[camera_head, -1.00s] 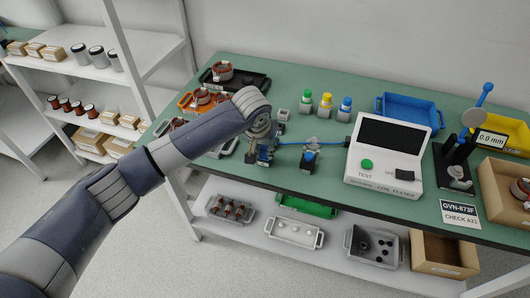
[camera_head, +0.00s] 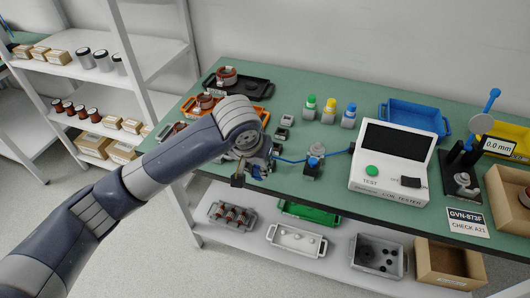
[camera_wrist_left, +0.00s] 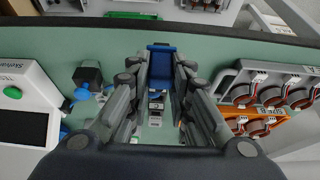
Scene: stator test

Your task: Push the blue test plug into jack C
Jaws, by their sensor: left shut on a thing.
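My left gripper (camera_head: 252,168) is low over the front left part of the green table, near its front edge. In the left wrist view its fingers (camera_wrist_left: 160,66) are shut on a blue block, which I take to be the blue test plug (camera_wrist_left: 161,50). In the head view the plug is mostly hidden by the gripper. A blue cable (camera_head: 335,153) runs from the tester towards the gripper. Small grey blocks (camera_head: 287,120) lie behind the gripper; I cannot read any letter on them, so cannot tell which is jack C. A small grey block (camera_wrist_left: 155,103) also shows between the fingers.
A white coil tester (camera_head: 390,180) stands right of the gripper. A dark stand (camera_head: 311,169) is between them. Bottles with green, yellow and blue caps (camera_head: 329,113) stand behind. Orange (camera_head: 190,108) and black trays (camera_head: 257,88) lie at the left. A blue bin (camera_head: 412,117) is at the back.

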